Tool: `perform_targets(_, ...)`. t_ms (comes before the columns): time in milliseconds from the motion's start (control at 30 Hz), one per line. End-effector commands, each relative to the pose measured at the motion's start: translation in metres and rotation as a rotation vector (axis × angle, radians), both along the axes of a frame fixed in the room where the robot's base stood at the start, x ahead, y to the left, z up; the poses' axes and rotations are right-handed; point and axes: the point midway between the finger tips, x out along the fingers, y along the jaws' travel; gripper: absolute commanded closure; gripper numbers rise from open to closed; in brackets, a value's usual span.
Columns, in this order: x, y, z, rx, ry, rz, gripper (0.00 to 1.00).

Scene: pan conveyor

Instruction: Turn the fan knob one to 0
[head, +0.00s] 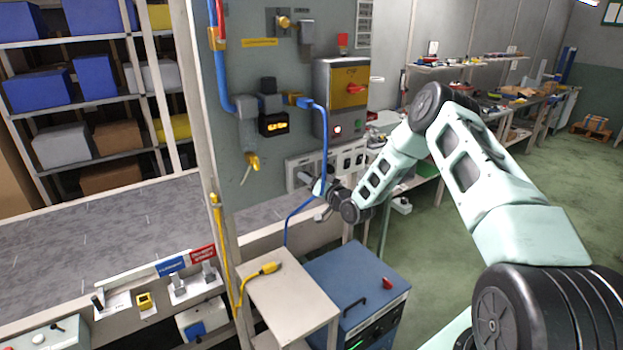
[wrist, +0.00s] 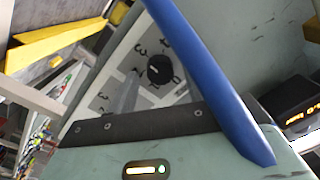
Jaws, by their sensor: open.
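In the wrist view a round black knob (wrist: 159,69) with a small pale mark sits on a pale dial plate (wrist: 122,62) with printed numerals. Which numeral it points to is not clear. In the head view the pale plate (head: 350,158) is low on the grey panel, and my arm hides part of it. My gripper (head: 314,187) is open in front of the plate's left part. The wrist view shows its grey-green body along the bottom; a blurred grey finger reaches toward the plate, left of the knob. Contact with the knob cannot be told.
A blue cable (head: 323,150) hangs from the panel near my gripper and crosses close in the wrist view (wrist: 215,85). A control box with a red switch (head: 356,89) is above the plate. A blue cabinet (head: 350,275) and small table (head: 288,290) stand below.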

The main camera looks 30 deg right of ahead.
Motion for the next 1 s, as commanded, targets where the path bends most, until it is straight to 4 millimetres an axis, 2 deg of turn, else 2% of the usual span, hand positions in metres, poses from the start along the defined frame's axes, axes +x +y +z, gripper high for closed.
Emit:
perform_targets(200, 0.0002, 0.0003, -0.0004, 0.0, 0.001, 0.001, 0.49)
perform_targets(233, 0.0002, 0.0003, -0.0004, 0.0, 0.001, 0.001, 0.54)
perform_targets(367, 0.0001, 0.0002, -0.0003, 0.0, 0.001, 0.001, 0.9)
perform_targets(400, 0.0001, 0.0002, -0.0003, 0.0, 0.001, 0.001, 0.94)
perform_targets(733, 0.0, 0.0003, -0.0023, -0.038, -0.001, 0.002, 0.93)
perform_targets(1000, 0.0002, 0.0016, -0.005, -0.196, -0.008, 0.003, 0.93)
